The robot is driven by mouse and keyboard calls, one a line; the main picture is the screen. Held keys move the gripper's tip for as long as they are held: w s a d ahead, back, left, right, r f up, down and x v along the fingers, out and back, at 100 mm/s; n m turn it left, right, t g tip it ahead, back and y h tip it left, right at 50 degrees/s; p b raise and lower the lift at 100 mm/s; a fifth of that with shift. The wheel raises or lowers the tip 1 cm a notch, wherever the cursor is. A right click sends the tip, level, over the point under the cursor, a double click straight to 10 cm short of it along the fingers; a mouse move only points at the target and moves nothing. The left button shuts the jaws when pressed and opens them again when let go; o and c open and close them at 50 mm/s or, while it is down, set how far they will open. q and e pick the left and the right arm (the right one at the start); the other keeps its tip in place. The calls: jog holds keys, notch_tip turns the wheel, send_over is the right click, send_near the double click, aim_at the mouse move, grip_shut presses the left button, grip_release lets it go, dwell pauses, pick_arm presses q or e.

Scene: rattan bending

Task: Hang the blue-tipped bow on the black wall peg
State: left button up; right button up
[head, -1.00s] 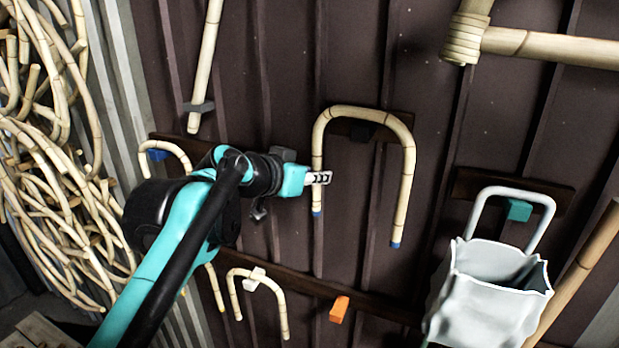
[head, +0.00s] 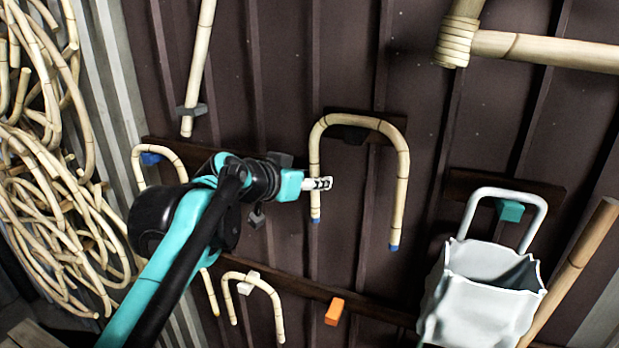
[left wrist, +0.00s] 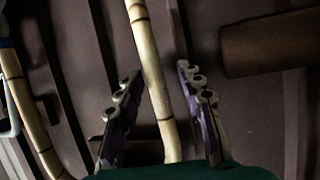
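The blue-tipped bow (head: 402,160) is an upside-down U of pale rattan with a blue tip on each leg, in front of the dark wall. Its arch lies over the black wall peg (head: 348,134), which shows just under the top of the curve; I cannot tell whether they touch. My left gripper (head: 319,184) is at the bow's left leg, above the blue tip. In the left wrist view, its fingers (left wrist: 162,112) stand apart on either side of a rattan leg (left wrist: 147,62), with gaps on both sides. My right gripper is not in view.
A bow hangs at the blue peg (head: 151,158) and another at the white peg (head: 249,283). The orange peg (head: 334,311) is bare. A white bag (head: 484,296) hangs at the teal peg (head: 510,210). Rattan coils (head: 50,190) crowd the left.

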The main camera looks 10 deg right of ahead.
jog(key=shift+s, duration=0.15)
pick_arm(q)
jog(key=s+f+v, duration=0.2)
jog(key=f+v, duration=0.1)
jog(key=v, duration=1.7)
jog(key=shift+p, duration=0.45)
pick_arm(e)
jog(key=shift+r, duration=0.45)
pick_arm(q)
jog(key=shift+s+d, duration=0.1)
jog(key=shift+d, duration=0.05)
